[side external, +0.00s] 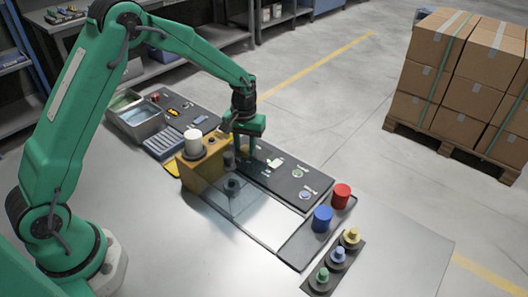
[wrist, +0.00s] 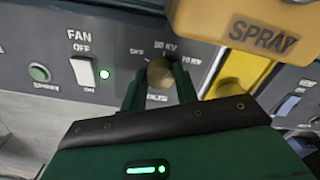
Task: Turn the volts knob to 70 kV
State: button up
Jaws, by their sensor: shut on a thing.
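The volts knob (wrist: 160,71) is a round tan knob on the dark control panel (wrist: 125,45), seen in the wrist view. OFF, 50 KV and 70 KV are printed around it, left to right, and a partly covered VOLTS label is below. My gripper (wrist: 158,86) has its two green fingers on either side of the knob and is shut on it. I cannot make out a pointer mark, so the knob's setting is unclear. In the side view my gripper (side external: 244,148) is down at the panel, and the arm hides the knob.
A yellow SPRAY block (wrist: 265,28) overhangs close right of the knob. Left are a white FAN switch (wrist: 83,72), a lit green lamp (wrist: 104,74) and a green button (wrist: 39,72). Red (side external: 341,195) and blue (side external: 322,218) cylinders stand on a tray at the front right.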

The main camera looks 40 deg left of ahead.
aim_at(246, 148)
jog(key=shift+d+m, duration=0.1)
jog(key=shift+m, duration=0.2)
jog(key=shift+w+r+m, duration=0.1)
jog(key=shift+m, duration=2.4)
jog(key=o, duration=0.9)
jog(key=shift+o, duration=0.4)
jog(key=shift+r, duration=0.1)
notch_tip(246, 148, up, 7)
jog(key=shift+r, duration=0.3)
